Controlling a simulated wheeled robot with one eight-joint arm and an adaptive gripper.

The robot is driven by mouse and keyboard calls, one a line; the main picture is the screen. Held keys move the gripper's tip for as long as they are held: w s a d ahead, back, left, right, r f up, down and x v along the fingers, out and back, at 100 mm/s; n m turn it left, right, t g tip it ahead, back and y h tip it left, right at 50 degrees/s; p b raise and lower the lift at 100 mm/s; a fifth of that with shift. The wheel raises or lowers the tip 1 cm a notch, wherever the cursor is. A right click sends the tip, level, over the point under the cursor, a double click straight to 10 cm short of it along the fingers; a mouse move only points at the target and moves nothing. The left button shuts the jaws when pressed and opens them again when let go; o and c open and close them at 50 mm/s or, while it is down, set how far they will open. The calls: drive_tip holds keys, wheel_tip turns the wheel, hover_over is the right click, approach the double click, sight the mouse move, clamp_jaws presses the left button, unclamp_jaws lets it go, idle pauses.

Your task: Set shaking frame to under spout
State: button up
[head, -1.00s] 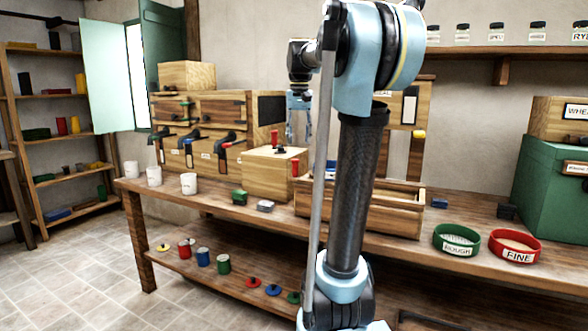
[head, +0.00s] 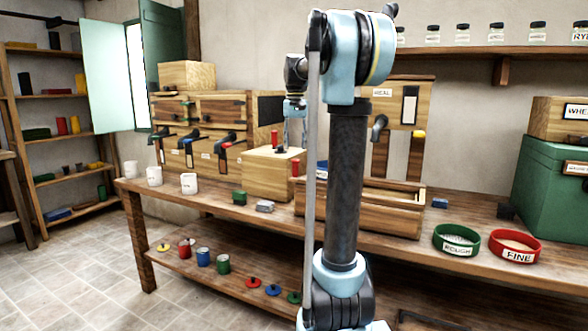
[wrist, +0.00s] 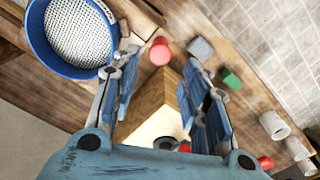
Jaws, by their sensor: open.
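A long, open wooden frame (head: 375,208), which looks like the shaking frame, stands on the bench, partly hidden by my arm. A dark grey spout (head: 378,128) juts from the wooden unit behind it. A blue sieve (wrist: 77,36) shows in the wrist view; in the head view only a sliver shows beside my arm. A red upright peg (head: 295,168) stands between the wooden box (head: 262,178) and the frame; it also shows in the wrist view (wrist: 160,52). My gripper (head: 295,137) is open and empty, pointing down above the box and peg. Contact is not visible.
A black knob (head: 281,150) tops the box. Green (head: 456,252) and red (head: 515,259) sieves sit right. Lever-handled drawers (head: 200,150) stand behind. The bench front is partly clear.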

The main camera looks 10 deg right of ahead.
sight(295, 165)
wheel_tip(295, 165, down, 10)
drive_tip(key=shift+r, duration=0.2)
idle(0.3)
